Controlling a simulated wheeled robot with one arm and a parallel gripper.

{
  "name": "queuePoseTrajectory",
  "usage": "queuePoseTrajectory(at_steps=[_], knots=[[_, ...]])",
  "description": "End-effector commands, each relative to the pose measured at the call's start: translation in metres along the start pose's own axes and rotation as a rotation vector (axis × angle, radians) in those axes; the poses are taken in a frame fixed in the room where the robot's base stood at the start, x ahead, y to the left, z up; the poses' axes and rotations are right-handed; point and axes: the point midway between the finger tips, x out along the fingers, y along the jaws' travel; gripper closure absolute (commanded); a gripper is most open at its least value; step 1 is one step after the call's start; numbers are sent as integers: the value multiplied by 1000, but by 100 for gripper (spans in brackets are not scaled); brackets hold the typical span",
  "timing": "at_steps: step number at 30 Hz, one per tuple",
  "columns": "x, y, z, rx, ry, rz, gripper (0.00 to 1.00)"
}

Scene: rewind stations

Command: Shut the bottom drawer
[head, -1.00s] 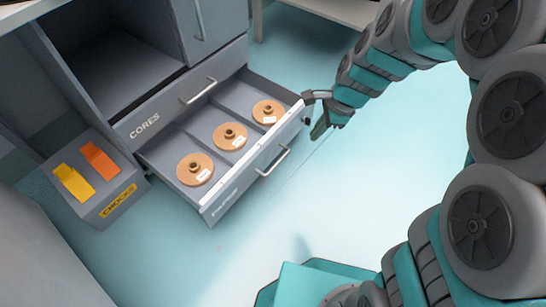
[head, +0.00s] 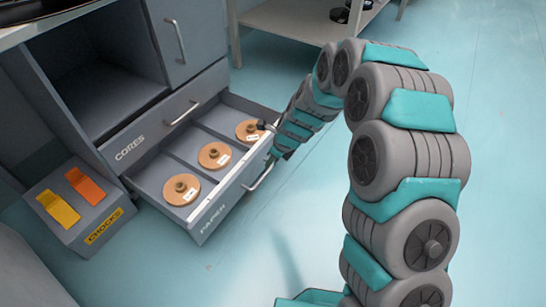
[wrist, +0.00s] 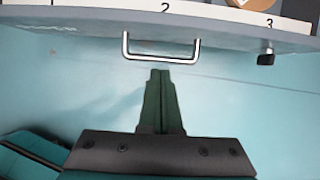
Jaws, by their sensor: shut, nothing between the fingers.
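The bottom drawer (head: 207,215), labelled PAPER, stands pulled out of the grey cabinet, below the drawer labelled CORES (head: 140,133). Three brown discs lie in it, one per compartment, such as the middle disc (head: 214,155). Its bar handle (head: 262,176) is on the front face and also shows in the wrist view (wrist: 161,50). My gripper (wrist: 160,72) is shut and empty. In the wrist view its fingertips point at the handle's middle, seemingly just short of it; contact cannot be told.
A grey box labelled CHOCKS (head: 75,222), with a yellow and an orange wedge on top, sits on the floor left of the drawer. A shelf table (head: 290,22) stands behind. The floor before the drawer is clear.

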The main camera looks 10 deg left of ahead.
Motion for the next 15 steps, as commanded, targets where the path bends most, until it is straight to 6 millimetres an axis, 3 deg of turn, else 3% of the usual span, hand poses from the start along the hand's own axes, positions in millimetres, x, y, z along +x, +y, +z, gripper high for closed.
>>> queuePoseTrajectory(at_steps=[6, 9, 15], knots=[[45, 2, -2, 1, 3, 6, 100], [48, 0, 16, -4, -1, -2, 100], [54, 0, 34, -4, 0, -1, 100]])
